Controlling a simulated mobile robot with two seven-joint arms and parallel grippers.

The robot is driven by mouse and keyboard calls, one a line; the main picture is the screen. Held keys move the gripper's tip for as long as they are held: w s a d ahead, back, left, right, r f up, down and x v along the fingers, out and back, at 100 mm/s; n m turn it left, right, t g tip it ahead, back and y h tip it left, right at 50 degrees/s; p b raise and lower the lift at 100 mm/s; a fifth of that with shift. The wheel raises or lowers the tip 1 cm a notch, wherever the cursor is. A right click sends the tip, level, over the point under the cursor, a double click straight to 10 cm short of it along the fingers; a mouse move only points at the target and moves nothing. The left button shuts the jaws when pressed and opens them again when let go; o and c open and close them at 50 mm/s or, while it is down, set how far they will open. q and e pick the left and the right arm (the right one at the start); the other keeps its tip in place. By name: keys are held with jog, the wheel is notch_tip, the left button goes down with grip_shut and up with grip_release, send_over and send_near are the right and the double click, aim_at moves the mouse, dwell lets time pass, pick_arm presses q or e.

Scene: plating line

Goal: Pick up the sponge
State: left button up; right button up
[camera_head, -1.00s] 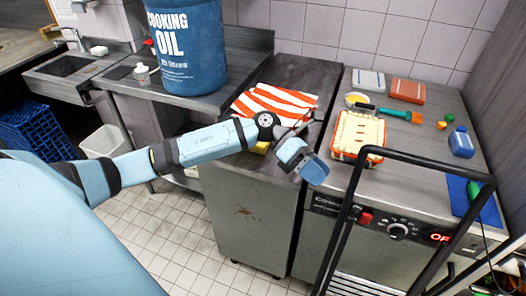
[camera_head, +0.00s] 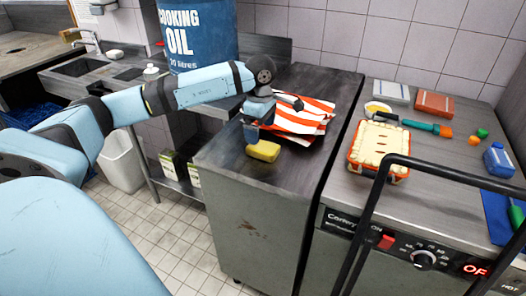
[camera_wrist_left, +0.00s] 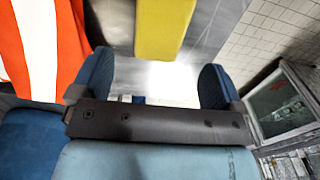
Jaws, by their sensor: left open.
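The yellow sponge (camera_head: 263,151) lies on the grey worktop (camera_head: 225,158), near its front edge and in front of the red-and-white striped cloth (camera_head: 300,118). My left gripper (camera_head: 253,132) is just above and to the left of the sponge in the head view, pointing down. In the left wrist view the sponge (camera_wrist_left: 163,28) shows beyond the open left fingers (camera_wrist_left: 157,85), and nothing is between them. The striped cloth (camera_wrist_left: 38,45) is at the left there. My right gripper is not in view.
A blue cooking oil drum (camera_head: 198,35) stands behind my left arm. A black bar frame (camera_head: 400,165) rises at the front right.

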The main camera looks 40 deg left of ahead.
aim_at(263, 146)
pick_arm(q)
jog(key=f, duration=0.6)
jog(key=shift+w+d+f, duration=0.15)
jog(key=shift+d+f, duration=0.05)
jog(key=shift+d, duration=0.1)
jog(key=c, duration=1)
